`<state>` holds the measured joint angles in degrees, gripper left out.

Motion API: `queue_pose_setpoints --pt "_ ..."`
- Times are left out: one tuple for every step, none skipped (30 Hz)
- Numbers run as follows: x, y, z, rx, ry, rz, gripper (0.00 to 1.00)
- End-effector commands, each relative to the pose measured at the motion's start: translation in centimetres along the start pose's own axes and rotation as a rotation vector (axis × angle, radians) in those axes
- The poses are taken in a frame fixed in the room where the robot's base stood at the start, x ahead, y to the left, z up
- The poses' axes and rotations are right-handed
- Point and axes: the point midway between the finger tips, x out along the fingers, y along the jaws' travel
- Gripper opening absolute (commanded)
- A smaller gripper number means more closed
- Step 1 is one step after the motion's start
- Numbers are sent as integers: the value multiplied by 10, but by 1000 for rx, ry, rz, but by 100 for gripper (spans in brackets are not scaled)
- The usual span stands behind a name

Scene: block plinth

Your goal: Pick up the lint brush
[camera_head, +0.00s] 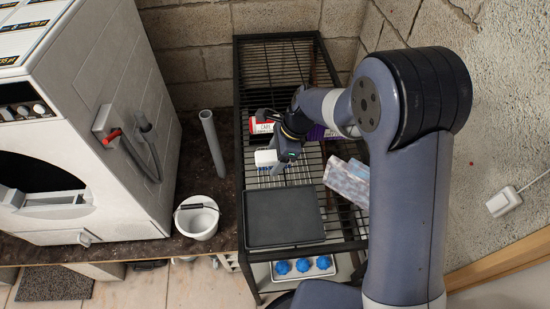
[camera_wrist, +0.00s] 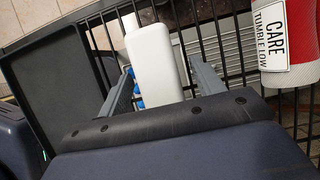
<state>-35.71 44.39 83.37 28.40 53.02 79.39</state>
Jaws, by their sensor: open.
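A white, rounded, flat-sided item that looks like the lint brush (camera_wrist: 155,62) lies on the black wire shelf (camera_wrist: 222,40). A narrower white part, perhaps its handle, shows at its far end. In the head view the lint brush (camera_head: 265,158) is partly hidden by my gripper (camera_head: 280,163). In the wrist view my gripper (camera_wrist: 160,72) is open, with one finger on each side of the white body. Gaps show beside it, and I cannot tell whether either finger touches it.
A dark tray (camera_head: 284,217) lies close on the near side. A red and white item labelled CARE (camera_head: 262,126) stands behind. A patterned pack (camera_head: 347,181) lies to the right. Blue balls (camera_head: 303,265) sit below. A white bucket (camera_head: 197,218) stands left.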

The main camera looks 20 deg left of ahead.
Motion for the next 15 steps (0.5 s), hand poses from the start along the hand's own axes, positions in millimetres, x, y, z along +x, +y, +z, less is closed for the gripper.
queue_pose_setpoints --pt "0 0 0 0 0 0 64" --pt "0 0 0 0 0 0 64" --pt "0 0 0 0 0 0 64" --pt "0 0 0 0 0 0 62" --pt "0 0 0 0 0 0 60" --pt "0 0 0 0 0 0 56" --pt "0 0 0 0 0 0 54" --pt "0 0 0 0 0 0 51" --pt "0 0 0 0 0 0 48" --pt "0 0 0 0 0 0 46" --pt "0 0 0 0 0 0 43" --pt "0 0 0 0 0 0 40" --pt "0 0 0 0 0 0 37" --pt "0 0 0 0 0 0 35" --pt "0 0 0 0 0 0 32"
